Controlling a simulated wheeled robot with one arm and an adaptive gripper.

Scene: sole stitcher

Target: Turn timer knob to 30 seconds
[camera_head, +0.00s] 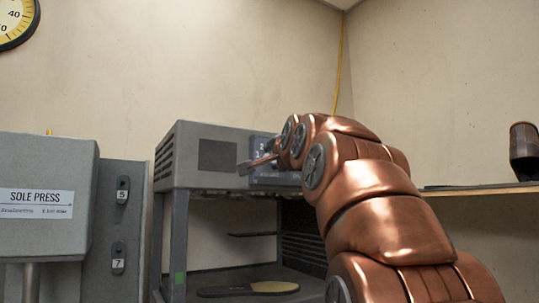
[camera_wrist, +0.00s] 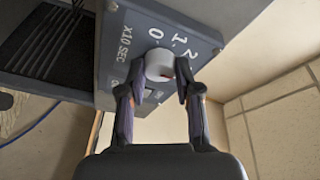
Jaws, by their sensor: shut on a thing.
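The timer knob (camera_wrist: 159,64) is a round pale grey knob on a dark blue-grey panel (camera_wrist: 122,62), with "0", "1", "2" around it and "X10 SEC" beside it. A small reddish mark shows at the knob's edge; the exact setting is not clear. My gripper (camera_wrist: 160,74) is shut on the knob, one finger on each side. In the head view my gripper (camera_head: 257,163) reaches the panel (camera_head: 271,177) on the front of the grey machine (camera_head: 217,155). The knob is hidden there behind my gripper and arm.
A grey box labelled SOLE PRESS (camera_head: 45,175) stands at the left. A sole (camera_head: 248,289) lies in the machine's lower bay. A shelf (camera_head: 480,188) with a dark brown object (camera_head: 523,150) is at the right. A yellow clock (camera_head: 16,20) hangs upper left.

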